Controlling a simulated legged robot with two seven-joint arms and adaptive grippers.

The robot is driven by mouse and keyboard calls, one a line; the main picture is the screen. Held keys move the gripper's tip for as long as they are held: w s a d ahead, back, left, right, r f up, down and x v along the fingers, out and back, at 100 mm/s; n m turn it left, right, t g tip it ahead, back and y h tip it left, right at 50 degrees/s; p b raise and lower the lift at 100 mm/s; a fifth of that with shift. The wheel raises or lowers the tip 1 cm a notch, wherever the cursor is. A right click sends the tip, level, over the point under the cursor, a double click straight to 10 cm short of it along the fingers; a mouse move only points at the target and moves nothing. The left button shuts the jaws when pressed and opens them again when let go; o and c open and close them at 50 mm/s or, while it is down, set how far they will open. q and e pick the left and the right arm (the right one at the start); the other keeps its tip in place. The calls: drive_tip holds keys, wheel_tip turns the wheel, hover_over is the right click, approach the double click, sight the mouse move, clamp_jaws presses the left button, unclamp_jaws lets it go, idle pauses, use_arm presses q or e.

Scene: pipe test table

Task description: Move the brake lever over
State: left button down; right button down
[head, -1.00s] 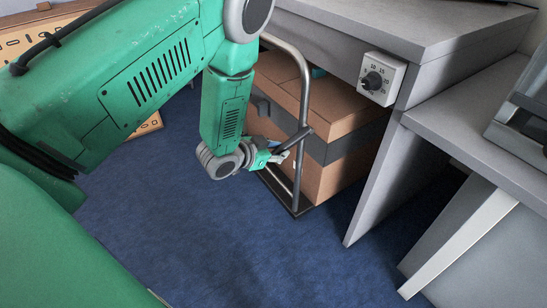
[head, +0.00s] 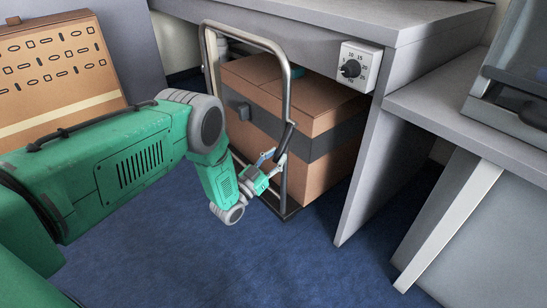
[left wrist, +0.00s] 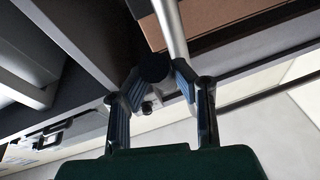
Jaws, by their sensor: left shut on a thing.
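A hand cart with a grey tubular handle frame (head: 286,85) stands partly under the desk. The brake lever (head: 287,138), a short dark rod, is at the right post of the frame and slopes steeply down to the left. My left gripper (head: 273,160) is at the lower end of the lever, in front of the cart. In the left wrist view, the fingers (left wrist: 155,88) are closed about the dark round end of the lever (left wrist: 154,67). The fingers partly hide that end. My right gripper is in neither view.
A brown box with a dark band (head: 325,145) sits on the cart. A white dial box (head: 358,67) is on the grey desk (head: 400,20). Blue carpet (head: 270,260) is clear in front.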

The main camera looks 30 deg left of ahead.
use_arm(q)
drive_tip(key=shift+w+f, duration=0.15)
drive_tip(key=shift+f, duration=0.1)
idle(0.3)
drive_tip(key=c, duration=1.4)
unclamp_jaws()
drive_tip(key=shift+o, duration=0.3)
drive_tip(key=shift+w+f, duration=0.15)
drive_tip(key=v, duration=1.2)
drive_tip(key=shift+f, duration=0.3)
drive_tip(key=shift+w, duration=0.1)
